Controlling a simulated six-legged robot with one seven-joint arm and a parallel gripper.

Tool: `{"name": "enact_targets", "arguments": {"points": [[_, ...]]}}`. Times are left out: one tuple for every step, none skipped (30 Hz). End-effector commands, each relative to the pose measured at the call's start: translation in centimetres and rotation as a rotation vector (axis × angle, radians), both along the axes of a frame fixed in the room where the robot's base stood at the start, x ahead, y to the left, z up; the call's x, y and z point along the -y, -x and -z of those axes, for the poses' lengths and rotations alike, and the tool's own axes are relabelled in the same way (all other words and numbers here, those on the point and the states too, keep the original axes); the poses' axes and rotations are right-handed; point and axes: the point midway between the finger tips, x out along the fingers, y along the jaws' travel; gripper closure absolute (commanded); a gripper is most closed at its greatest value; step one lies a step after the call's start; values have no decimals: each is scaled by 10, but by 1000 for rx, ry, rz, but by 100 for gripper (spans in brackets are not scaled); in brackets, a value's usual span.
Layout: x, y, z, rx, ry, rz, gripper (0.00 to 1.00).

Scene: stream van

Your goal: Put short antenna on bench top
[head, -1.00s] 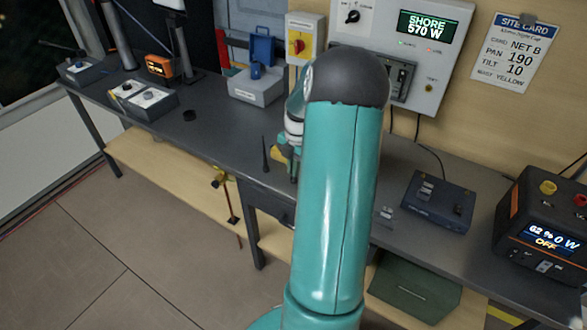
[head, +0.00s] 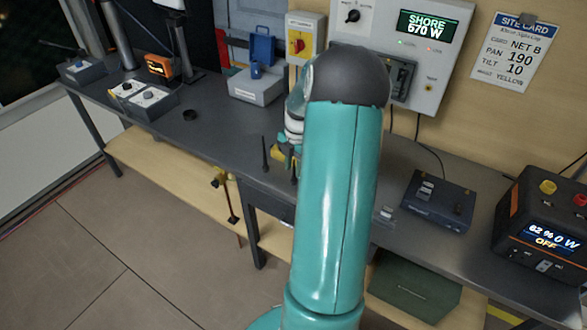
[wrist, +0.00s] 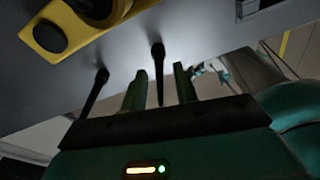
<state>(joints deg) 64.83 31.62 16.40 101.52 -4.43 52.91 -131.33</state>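Two dark slim antennas stand on the grey bench top (head: 228,128). One antenna (head: 265,155) shows clearly in the head view, and it seems to be the left antenna (wrist: 93,95) in the wrist view. The other antenna (wrist: 158,72) appears between the two green fingers of my gripper (wrist: 160,82), with a gap on each side. In the head view this second antenna (head: 294,172) is partly covered by my arm. I cannot tell for certain which one is the short one. My gripper is open; my arm hides most of it in the head view.
A yellow device with a black knob (wrist: 48,36) sits close beside the antennas. A dark box (head: 437,200) and a power unit (head: 545,225) stand to the right.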

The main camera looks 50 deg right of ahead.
Motion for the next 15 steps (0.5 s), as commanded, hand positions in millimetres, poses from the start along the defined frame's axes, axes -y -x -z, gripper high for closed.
{"name": "enact_targets", "arguments": {"points": [[2,0,-10,4,4,0,71],[3,0,-15,3,5,0,71],[4,0,-23,2,5,0,71],[5,0,-30,3,5,0,71],[5,0,-36,3,5,-1,71],[6,0,-45,4,5,-1,71],[7,0,-52,3,5,0,71],[8,0,-59,3,5,0,71],[9,0,-67,3,4,0,71],[10,0,-73,4,4,0,71],[10,1,-79,3,4,0,71],[11,1,-86,3,4,0,71],[11,1,-90,2,3,0,71],[12,1,-95,2,3,0,71],[12,1,-99,2,2,0,71]]}}
